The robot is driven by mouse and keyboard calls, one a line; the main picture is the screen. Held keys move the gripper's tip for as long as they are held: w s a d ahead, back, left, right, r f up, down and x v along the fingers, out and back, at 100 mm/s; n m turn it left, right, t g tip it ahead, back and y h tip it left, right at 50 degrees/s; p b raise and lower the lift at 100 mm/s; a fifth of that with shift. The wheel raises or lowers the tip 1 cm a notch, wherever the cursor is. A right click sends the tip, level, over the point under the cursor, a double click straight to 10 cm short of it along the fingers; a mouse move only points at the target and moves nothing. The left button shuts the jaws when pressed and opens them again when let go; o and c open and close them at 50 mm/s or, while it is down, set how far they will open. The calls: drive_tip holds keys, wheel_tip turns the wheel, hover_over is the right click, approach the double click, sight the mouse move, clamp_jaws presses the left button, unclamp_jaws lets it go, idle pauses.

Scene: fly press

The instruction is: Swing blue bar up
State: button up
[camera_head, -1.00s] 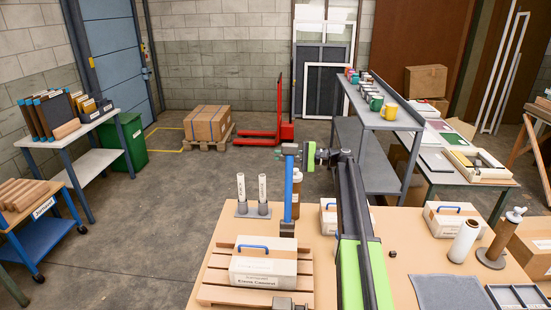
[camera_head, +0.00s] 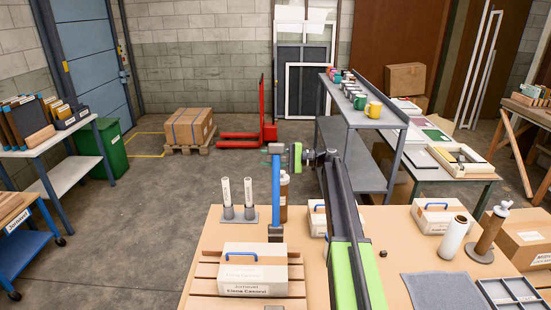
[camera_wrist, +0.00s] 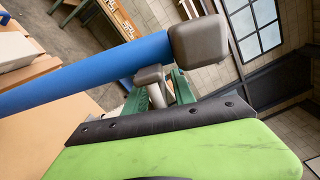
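The blue bar (camera_head: 276,188) stands upright at the far edge of the tan table, with a grey block at its top and another at its foot. In the wrist view the blue bar (camera_wrist: 90,73) crosses from the left edge to a grey end block (camera_wrist: 198,40). My gripper (camera_head: 298,156) is just right of the bar's top block in the head view. A broad green finger with a dark strip (camera_wrist: 170,150) lies below the bar in the wrist view. The other finger is not clearly visible, and I cannot tell whether they touch the bar.
A white box with a blue handle (camera_head: 252,262) sits left of my arm on wooden slats. Two white tubes (camera_head: 238,200) stand in a holder behind it. A grey shelf table (camera_head: 367,118) stands behind my arm. Open floor (camera_head: 155,205) lies to the left.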

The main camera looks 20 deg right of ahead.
drive_tip(key=shift+s+d+r, duration=0.1)
drive_tip(key=v, duration=1.7)
drive_tip(key=shift+d, duration=0.2)
